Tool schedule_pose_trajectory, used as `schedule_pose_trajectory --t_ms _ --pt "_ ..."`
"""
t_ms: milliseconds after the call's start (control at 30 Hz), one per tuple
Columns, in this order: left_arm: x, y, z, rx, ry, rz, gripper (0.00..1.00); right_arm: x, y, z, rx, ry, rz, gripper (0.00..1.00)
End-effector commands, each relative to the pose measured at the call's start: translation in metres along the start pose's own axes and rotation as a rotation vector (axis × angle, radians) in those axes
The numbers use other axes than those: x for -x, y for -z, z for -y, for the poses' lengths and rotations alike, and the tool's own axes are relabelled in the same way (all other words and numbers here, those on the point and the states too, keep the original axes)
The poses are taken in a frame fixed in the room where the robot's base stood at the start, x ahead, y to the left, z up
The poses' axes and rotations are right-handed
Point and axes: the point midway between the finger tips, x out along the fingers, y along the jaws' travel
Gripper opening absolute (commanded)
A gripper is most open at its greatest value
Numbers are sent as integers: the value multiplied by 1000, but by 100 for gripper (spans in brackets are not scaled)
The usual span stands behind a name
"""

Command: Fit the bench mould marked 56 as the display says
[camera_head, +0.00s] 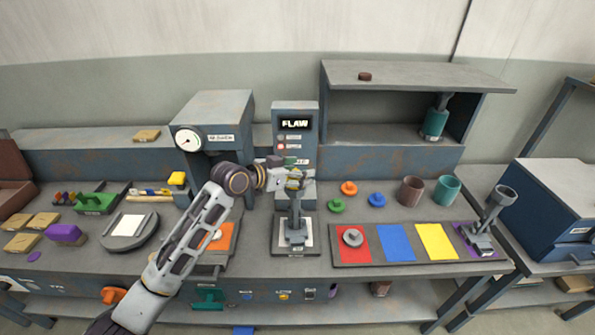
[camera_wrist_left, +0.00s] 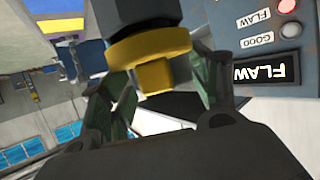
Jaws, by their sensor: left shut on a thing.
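The display (camera_head: 295,124) on the blue-grey panel reads "FLAW"; it also shows in the left wrist view (camera_wrist_left: 266,71). My left gripper (camera_head: 292,181) is in front of this panel, above a grey upright fixture (camera_head: 296,235) on a pale plate. In the left wrist view the green fingers of my left gripper (camera_wrist_left: 160,95) are shut on a dark part with a yellow collar (camera_wrist_left: 152,50). Whether that part touches the fixture below cannot be told. The number 56 is not readable on any mould. My right gripper is not in view.
A grey disc sits on the red pad (camera_head: 353,256). The blue pad (camera_head: 396,243) and yellow pad (camera_head: 436,240) are bare. Another grey fixture (camera_head: 483,236) stands on the purple pad. A gauge machine (camera_head: 213,125) stands left of the panel. Brown and teal cups (camera_head: 446,190) stand behind the pads.

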Motion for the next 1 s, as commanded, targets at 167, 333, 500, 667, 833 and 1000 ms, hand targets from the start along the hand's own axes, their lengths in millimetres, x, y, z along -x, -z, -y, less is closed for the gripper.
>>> schedule_pose_trajectory --t_ms 167,333,500,667,833,1000 --pt "-1 -2 0 0 0 0 39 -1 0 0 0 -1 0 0" --pt "-2 -4 0 0 0 0 39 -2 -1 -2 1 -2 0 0" --pt "-3 -6 0 0 0 0 39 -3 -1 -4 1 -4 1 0" --pt "-3 -8 0 0 0 0 39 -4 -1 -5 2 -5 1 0" --pt "-3 -8 0 0 0 0 71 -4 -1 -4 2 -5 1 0" --pt "-3 -8 0 0 0 0 71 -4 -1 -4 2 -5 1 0"
